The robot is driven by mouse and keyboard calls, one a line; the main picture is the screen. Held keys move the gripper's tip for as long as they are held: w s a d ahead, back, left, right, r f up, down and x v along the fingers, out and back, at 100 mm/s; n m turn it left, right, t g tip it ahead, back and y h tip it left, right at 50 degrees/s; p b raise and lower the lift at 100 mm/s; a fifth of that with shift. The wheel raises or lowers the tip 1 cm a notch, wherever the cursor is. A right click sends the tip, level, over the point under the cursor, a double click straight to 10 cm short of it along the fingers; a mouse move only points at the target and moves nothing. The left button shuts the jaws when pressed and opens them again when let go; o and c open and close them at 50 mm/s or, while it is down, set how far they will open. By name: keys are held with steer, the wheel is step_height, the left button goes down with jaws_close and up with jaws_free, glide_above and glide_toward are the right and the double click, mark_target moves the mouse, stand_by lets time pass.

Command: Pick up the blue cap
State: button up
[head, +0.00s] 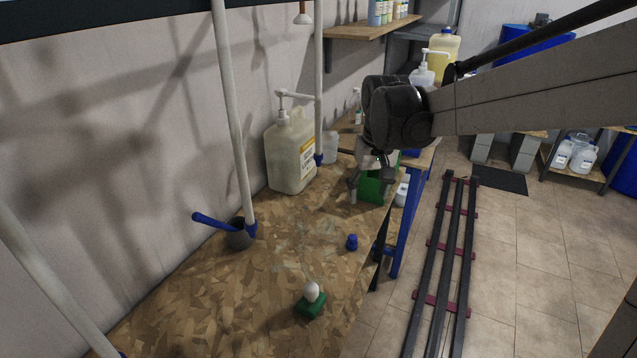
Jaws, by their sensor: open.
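The blue cap (351,242) is small and stands on the chipboard table (220,300), near its right edge. My gripper (366,196) is open and hangs above the table, farther back than the cap and apart from it. Its fingers point down, in front of a green object (373,186) that they partly hide. I cannot tell the exact height of the fingertips above the table.
A green piece with a white top (311,300) lies nearer on the table. A dark cup with a blue handle (238,234) stands left, by a white pipe (236,130). A pump canister (290,152) stands against the wall. The table around the cap is clear.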

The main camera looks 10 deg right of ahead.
steer(key=g+b, duration=0.2)
glide_above(353, 238)
step_height(353, 238, down, 10)
steer(key=f, duration=0.5)
steer(key=f+b, duration=0.1)
steer(key=f, duration=0.2)
steer(key=shift+w+d+f, duration=0.15)
steer(key=shift+d+f, duration=0.05)
steer(key=shift+d, duration=0.1)
steer(key=shift+a+f+b, duration=0.15)
steer(key=shift+f+b, duration=0.05)
steer(key=shift+f, duration=1.15)
steer(key=shift+a+f+b, duration=0.15)
steer(key=shift+f+b, duration=0.05)
steer(key=shift+f, duration=1.15)
steer(key=c, duration=0.8)
